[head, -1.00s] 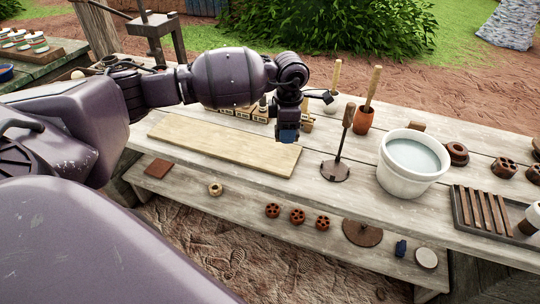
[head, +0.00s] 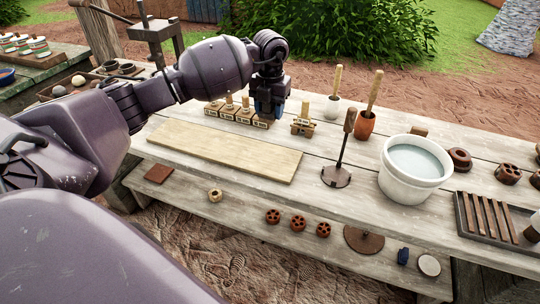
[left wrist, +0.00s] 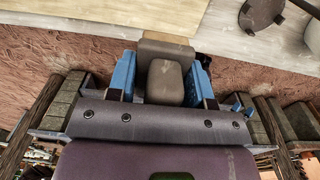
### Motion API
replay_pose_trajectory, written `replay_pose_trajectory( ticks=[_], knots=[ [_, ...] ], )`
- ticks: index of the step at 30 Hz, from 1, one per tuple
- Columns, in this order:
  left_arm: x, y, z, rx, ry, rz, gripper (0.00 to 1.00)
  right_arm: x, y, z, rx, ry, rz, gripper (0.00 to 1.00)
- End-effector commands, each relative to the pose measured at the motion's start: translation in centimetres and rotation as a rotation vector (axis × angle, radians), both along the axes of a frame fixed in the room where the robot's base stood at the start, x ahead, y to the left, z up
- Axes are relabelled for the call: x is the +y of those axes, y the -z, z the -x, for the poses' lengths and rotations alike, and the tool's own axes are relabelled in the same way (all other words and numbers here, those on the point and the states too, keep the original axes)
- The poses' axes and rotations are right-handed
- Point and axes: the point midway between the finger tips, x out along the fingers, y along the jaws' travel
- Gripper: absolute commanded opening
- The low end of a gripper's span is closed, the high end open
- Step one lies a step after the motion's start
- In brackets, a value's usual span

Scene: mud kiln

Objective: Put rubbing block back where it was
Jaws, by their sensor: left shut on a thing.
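My left gripper (head: 268,110) is over the back part of the bench, beside a row of labelled wooden blocks with knobs (head: 240,112). In the left wrist view its blue fingers (left wrist: 163,80) are shut on a brown block with a rounded grey-brown part, which I take to be the rubbing block (left wrist: 166,48). In the head view the held block is hidden by the gripper, and I cannot tell whether it touches the bench. My right gripper is not in view.
A long pale board (head: 225,148) lies in front of the gripper. A lower shelf holds several small clay pieces (head: 297,222).

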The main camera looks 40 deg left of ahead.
Motion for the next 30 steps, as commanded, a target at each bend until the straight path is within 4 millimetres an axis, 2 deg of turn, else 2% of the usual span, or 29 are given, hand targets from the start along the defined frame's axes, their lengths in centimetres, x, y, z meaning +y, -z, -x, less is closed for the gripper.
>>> replay_pose_trajectory(
  ticks=[1, 3, 12, 23, 30],
  knots=[
    [0.0, 1.4, 0.1, 0.006, -0.001, 0.001, 0.24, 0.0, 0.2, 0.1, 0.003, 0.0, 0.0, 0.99],
    [0.0, 2.9, 0.0, 0.004, 0.0, 0.002, 0.24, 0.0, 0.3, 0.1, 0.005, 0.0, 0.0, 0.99],
    [0.0, 8.9, 0.0, 0.003, 0.002, 0.001, 0.24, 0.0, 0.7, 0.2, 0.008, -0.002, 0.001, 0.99],
    [0.0, 11.4, 0.0, 0.001, 0.002, 0.0, 0.24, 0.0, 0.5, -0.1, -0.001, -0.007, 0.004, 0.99],
    [0.0, 15.2, 0.1, 0.004, 0.001, 0.0, 0.24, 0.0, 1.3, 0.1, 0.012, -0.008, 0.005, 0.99]
  ],
)
